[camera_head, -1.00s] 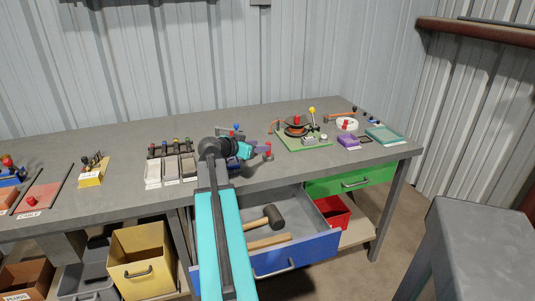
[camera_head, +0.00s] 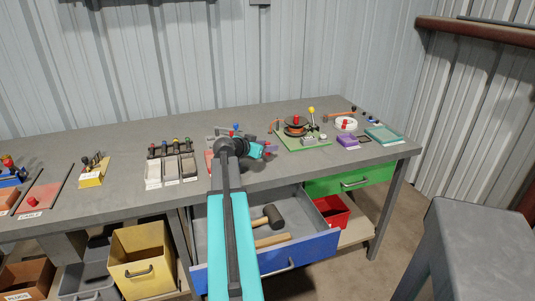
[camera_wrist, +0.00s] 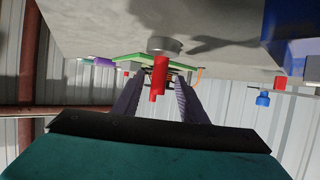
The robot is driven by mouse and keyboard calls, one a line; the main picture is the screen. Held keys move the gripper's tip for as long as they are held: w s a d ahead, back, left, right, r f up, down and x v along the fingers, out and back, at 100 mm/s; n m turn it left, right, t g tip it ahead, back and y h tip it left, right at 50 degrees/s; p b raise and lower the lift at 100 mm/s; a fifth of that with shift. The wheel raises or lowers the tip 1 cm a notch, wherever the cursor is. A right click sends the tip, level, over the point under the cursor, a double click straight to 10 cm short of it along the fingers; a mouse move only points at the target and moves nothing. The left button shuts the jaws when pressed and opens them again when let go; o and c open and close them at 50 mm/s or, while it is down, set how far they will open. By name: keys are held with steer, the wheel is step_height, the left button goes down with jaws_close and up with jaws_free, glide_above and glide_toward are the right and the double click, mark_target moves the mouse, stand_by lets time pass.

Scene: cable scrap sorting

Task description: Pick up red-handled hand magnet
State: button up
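The red-handled hand magnet shows in the wrist view as a red handle (camera_wrist: 160,72) with a round grey base (camera_wrist: 164,44) against the bench top. My gripper (camera_wrist: 158,84) is open, with one purple-grey finger on each side of the red handle. A gap shows between the handle and each finger, so I see no grip. In the head view my gripper (camera_head: 270,150) is low over the bench, right of its middle; its fingers largely hide the magnet there.
A green board with a spool (camera_head: 296,127) stands behind and right of my gripper. A purple block (camera_head: 348,141) and a teal tray (camera_head: 384,134) lie further right. Sorting bins (camera_head: 171,168) are to the left. An open blue drawer (camera_head: 300,252) holding a mallet (camera_head: 268,217) juts out below.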

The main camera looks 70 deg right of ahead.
steer(key=shift+p+x, duration=0.5)
steer(key=shift+x, duration=1.75)
steer(key=shift+s+a+f, duration=0.1)
jaws_close()
